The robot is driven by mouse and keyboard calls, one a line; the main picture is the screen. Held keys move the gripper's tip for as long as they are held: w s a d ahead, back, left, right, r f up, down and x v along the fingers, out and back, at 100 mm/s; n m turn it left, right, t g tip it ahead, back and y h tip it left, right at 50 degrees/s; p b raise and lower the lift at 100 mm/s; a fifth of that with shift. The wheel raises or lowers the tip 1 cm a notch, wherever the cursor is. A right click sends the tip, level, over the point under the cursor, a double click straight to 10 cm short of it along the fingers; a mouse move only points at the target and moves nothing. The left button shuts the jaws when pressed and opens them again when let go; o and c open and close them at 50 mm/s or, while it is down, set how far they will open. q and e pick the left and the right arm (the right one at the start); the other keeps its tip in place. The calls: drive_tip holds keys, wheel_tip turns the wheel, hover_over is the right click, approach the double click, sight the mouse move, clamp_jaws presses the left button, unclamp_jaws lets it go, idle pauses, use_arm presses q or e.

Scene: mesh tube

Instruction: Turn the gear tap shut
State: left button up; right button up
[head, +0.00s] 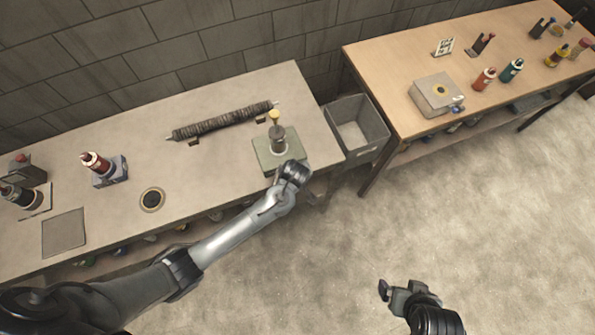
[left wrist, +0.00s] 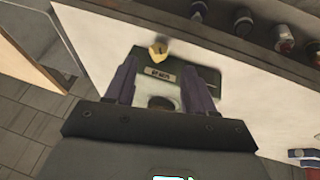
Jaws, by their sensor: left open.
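The gear tap is on the left table, with a yellow knob (head: 274,116) on top of a grey upright body (head: 278,138) and a flat grey-green base (head: 262,150). My left gripper (head: 284,158) is over the front right part of the base, partly hiding it. In the left wrist view, its two dark fingers (left wrist: 160,75) are apart, with the yellow knob (left wrist: 158,50) just beyond the gap between their tips. A small label plate (left wrist: 160,74) shows between the fingers; I see no contact. My right gripper (head: 393,290) hangs over bare floor, away from the tables, and its jaw gap is unclear.
A grey bin (head: 357,127) stands between the left table (head: 205,180) and the wooden table (head: 400,50). Bottles, a round dark disc (head: 152,199) and a grey mat (head: 64,232) are at the left.

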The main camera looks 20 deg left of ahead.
use_arm(q)
drive_tip(key=shift+b+x, duration=0.5)
drive_tip(key=shift+x, duration=2.6)
